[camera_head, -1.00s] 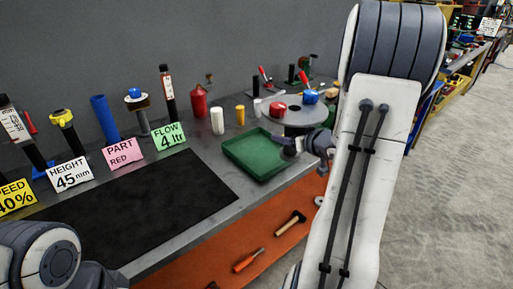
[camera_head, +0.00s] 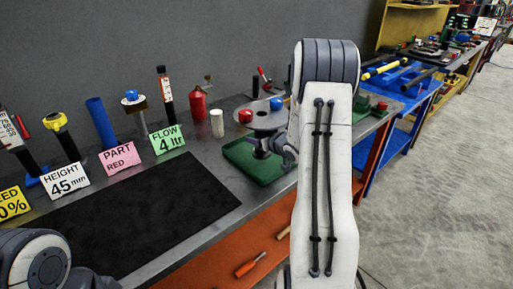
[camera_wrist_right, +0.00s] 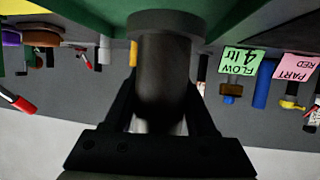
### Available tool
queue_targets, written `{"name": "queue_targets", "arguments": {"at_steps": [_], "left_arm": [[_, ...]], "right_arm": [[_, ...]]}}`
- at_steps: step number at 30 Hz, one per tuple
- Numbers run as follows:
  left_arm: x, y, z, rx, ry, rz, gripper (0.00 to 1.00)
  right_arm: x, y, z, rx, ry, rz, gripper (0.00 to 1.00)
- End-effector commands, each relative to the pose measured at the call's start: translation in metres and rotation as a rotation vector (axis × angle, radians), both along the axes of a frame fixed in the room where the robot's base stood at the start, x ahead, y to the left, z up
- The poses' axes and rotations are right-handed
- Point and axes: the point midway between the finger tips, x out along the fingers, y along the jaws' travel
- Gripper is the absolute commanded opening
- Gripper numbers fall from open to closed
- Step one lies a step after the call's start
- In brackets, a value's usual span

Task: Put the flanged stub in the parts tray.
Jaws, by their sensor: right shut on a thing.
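The flanged stub (camera_wrist_right: 163,75) is a dark grey cylinder with a wider collar at its end, seen in the wrist view. My right gripper (camera_wrist_right: 163,95) is shut on it, one finger on each side. In the head view my right gripper (camera_head: 270,148) is over the green parts tray (camera_head: 240,158), near its far right part. The tray also fills the top of the wrist view (camera_wrist_right: 75,14). I cannot tell whether the stub touches the tray floor. My right arm hides the tray's right side. My left gripper is out of view; only part of its arm shows.
A grey round plate (camera_head: 262,119) with a red knob (camera_head: 245,116) and a blue knob (camera_head: 277,104) stands just behind the tray. A white cylinder (camera_head: 217,123) and red canister (camera_head: 197,104) stand to its left. A black mat (camera_head: 140,215) lies clear at the front left.

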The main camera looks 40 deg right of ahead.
Motion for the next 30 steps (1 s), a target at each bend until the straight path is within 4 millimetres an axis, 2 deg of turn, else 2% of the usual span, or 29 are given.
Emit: {"name": "queue_targets", "arguments": {"at_steps": [2, 10, 23, 24, 26, 27, 30], "left_arm": [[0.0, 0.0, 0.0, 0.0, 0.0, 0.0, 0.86], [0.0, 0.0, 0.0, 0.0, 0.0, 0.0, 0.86], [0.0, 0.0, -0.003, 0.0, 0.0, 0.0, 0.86], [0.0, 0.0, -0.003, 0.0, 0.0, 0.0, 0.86], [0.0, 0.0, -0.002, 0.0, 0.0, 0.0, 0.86], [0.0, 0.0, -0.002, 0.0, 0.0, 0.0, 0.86], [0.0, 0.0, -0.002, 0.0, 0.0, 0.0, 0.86]], "right_arm": [[0.003, 0.0, -0.002, -0.001, -0.006, 0.0, 0.0], [0.003, 0.001, -0.035, 0.0, -0.005, 0.002, 0.0], [0.003, 0.001, -0.041, -0.002, -0.008, 0.002, 0.0], [0.002, 0.001, -0.044, 0.001, 0.0, 0.002, 0.6], [0.002, 0.001, -0.043, 0.001, 0.0, 0.002, 0.83], [0.002, 0.001, -0.043, 0.001, 0.0, 0.002, 0.87], [0.002, 0.001, -0.043, 0.001, 0.0, 0.002, 0.87]]}}
